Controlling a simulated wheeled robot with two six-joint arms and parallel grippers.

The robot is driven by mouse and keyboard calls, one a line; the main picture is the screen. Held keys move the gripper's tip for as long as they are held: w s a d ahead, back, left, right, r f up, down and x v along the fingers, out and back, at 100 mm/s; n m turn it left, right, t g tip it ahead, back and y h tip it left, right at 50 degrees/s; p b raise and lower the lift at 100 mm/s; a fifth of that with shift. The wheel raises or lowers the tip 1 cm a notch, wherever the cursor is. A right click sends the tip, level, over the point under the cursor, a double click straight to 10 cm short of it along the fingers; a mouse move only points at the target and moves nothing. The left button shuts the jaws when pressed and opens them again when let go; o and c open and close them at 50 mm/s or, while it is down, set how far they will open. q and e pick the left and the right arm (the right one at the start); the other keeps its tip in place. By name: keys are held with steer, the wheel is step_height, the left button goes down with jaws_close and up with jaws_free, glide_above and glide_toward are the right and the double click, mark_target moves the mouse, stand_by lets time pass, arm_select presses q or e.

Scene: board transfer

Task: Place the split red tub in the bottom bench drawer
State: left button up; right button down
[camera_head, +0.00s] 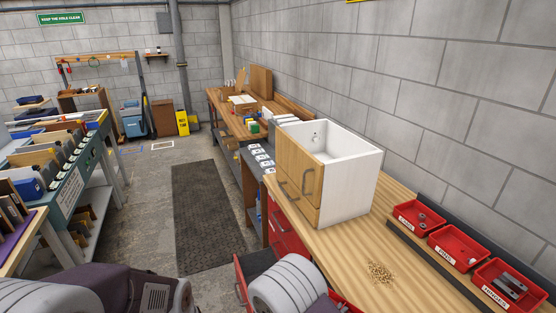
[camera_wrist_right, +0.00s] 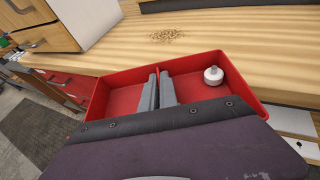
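The split red tub (camera_wrist_right: 205,70) fills the middle of the right wrist view. A divider parts it in two, and a small white round knob-like piece (camera_wrist_right: 213,75) lies in the right compartment. My right gripper (camera_wrist_right: 160,80) has its two grey fingers close on either side of the divider, shut on it. In the head view a red edge of the tub (camera_head: 347,303) shows beside my right arm, which hides the rest. A low drawer (camera_head: 252,264) of the bench stands pulled out left of that arm. My left arm shows at bottom left; its gripper is out of view.
A white cabinet with wooden fronts (camera_head: 348,185) stands on the wooden bench (camera_head: 345,245). Red bins (camera_head: 458,247) of hardware line the bench's right side. Wood shavings (camera_head: 380,273) lie on the top. A dark floor mat (camera_head: 208,215) lies in the open aisle.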

steer(key=shift+s+d+m+g+h, duration=0.3)
steer(key=shift+s+d+m+g, duration=0.1)
steer(key=shift+s, duration=0.4)
steer(key=shift+s+d+r+m+g+h, duration=0.2)
steer(key=shift+s+d+m+g+h, duration=0.2)
steer(key=shift+d+m+g+h, duration=0.15)
